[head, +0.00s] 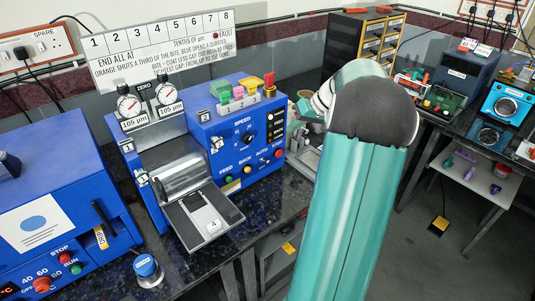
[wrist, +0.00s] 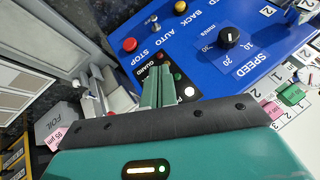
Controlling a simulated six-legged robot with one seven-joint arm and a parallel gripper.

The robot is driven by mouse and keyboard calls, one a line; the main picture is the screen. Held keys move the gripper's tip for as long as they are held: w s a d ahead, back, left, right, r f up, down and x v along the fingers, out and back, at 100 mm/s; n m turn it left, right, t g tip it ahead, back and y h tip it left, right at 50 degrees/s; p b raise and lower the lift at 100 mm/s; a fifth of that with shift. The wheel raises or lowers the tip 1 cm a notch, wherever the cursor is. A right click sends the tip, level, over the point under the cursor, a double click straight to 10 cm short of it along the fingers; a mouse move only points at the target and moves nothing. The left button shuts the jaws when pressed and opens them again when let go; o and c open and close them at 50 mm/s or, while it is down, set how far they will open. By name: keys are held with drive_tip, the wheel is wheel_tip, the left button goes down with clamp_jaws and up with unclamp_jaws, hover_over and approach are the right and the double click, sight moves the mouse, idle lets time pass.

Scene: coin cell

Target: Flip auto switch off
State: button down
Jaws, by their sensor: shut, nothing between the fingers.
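The blue machine (head: 238,135) carries a front panel with a speed knob, push buttons and an AUTO label. The auto switch (wrist: 154,20) is a small silver toggle in the wrist view, beside the red STOP button (wrist: 129,45) and the AUTO lettering. Its lever direction is too small to tell. My gripper (wrist: 160,82) has its green fingers together with nothing between them. The fingertips appear over the panel's lamp strip near the GUARD label, apart from the toggle in the picture. In the head view my arm hides most of the gripper.
A yellow button (wrist: 182,6) sits close to the toggle, and the black speed knob (wrist: 229,37) is further right. Another blue machine (head: 50,215) stands at left.

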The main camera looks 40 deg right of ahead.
drive_tip(key=shift+s+d, duration=0.1)
drive_tip(key=shift+s, duration=0.1)
drive_tip(key=shift+f, duration=0.1)
hover_over(265, 161)
drive_tip(key=s+d, duration=0.2)
drive_tip(key=d, duration=0.2)
wheel_tip(265, 161, down, 8)
drive_tip(key=a+f, duration=0.2)
drive_tip(key=f, duration=0.1)
drive_tip(key=shift+s, duration=0.15)
